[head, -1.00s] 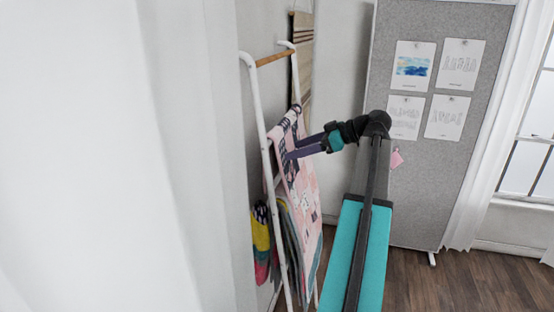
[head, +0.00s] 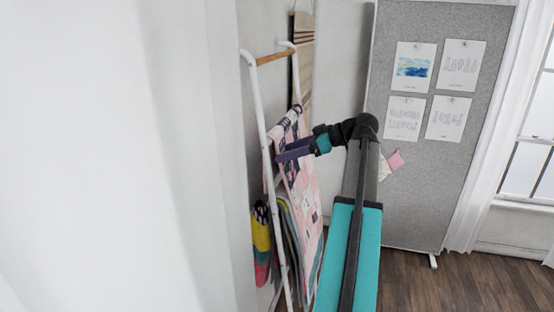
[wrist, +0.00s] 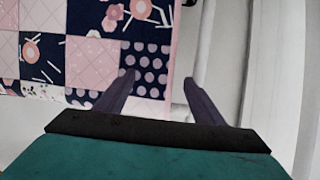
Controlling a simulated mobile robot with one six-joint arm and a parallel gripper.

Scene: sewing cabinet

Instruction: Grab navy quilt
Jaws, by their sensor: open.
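The quilt (head: 306,205), a patchwork of pink and navy squares, hangs over a rung of a white ladder rack (head: 262,130). In the wrist view the quilt (wrist: 90,55) fills the upper left, with its pink right border and lower hem showing. My gripper (head: 279,156) is open at the upper part of the quilt, by the rack's rail. In the wrist view my gripper's fingers (wrist: 158,79) straddle the quilt's right edge in the picture, the left one over a navy dotted square, the right one beyond the border. I cannot tell whether they touch the cloth.
Other folded fabrics, one a yellow and multicoloured piece (head: 262,235), hang lower on the rack. A beige striped cloth (head: 303,60) hangs behind it. A grey pinboard (head: 480,25) with papers stands at right. A pale surface fills the left. Wooden floor (head: 410,285) is clear at lower right.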

